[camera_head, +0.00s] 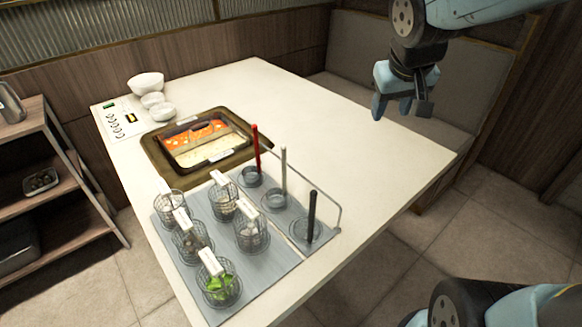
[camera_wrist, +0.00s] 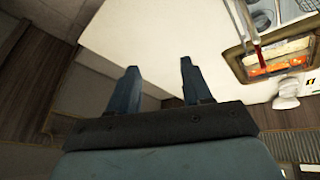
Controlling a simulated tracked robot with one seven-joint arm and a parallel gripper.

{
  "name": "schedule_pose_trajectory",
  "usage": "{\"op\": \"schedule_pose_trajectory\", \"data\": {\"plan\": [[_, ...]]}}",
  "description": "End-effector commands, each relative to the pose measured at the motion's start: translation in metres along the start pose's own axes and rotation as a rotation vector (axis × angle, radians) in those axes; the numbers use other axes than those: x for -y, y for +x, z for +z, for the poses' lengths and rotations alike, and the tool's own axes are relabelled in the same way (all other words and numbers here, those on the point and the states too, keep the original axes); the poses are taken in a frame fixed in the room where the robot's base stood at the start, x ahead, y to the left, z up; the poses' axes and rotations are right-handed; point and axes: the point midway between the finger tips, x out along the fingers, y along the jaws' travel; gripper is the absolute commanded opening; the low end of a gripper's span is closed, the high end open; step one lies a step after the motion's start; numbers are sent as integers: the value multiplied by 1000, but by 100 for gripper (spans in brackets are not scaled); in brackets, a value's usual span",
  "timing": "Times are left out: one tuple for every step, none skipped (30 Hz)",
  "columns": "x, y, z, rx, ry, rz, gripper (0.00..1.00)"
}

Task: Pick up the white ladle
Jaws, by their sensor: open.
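The white ladle (camera_head: 283,172) stands upright between a red ladle (camera_head: 256,147) and a black ladle (camera_head: 311,212), its lower end in a round well on the grey tray (camera_head: 270,277). My gripper (camera_head: 397,108) is open and empty, high over the far right part of the table, well apart from the ladle. In the wrist view its two fingers (camera_wrist: 161,80) are spread with nothing between them. The red ladle shows there at the upper right (camera_wrist: 251,25); I cannot clearly make out the white one.
A hot pot (camera_head: 207,157) with orange and white broths sits in a brown surround behind the ladles. Several wire baskets (camera_head: 250,233) stand left of the wells. A thin metal rail (camera_head: 335,213) rises right of the ladles. The table's right side (camera_head: 370,150) is clear.

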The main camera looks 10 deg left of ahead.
Motion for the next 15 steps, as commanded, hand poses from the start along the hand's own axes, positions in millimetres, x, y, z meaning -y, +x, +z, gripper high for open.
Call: {"op": "schedule_pose_trajectory", "data": {"plan": [[15, 13, -9, 8, -39, -16, 49], [24, 19, -14, 9, -59, -26, 49], [37, 27, -21, 9, -86, -41, 49], [47, 33, -25, 10, -106, -53, 49], [57, 40, -29, 10, -126, -66, 49], [71, 48, -34, 11, -153, -84, 49], [81, 53, -38, 9, -171, -99, 49], [92, 58, -40, 9, -190, -115, 49], [106, 65, -44, 8, -211, -136, 49], [116, 70, -46, 8, -226, -152, 49], [126, 74, -48, 7, -242, -167, 49], [138, 78, -50, 5, -260, -188, 49], [146, 81, -51, 4, -271, -202, 49], [154, 84, -52, 3, -281, -216, 49], [163, 87, -53, 2, -292, -231, 49]]}}
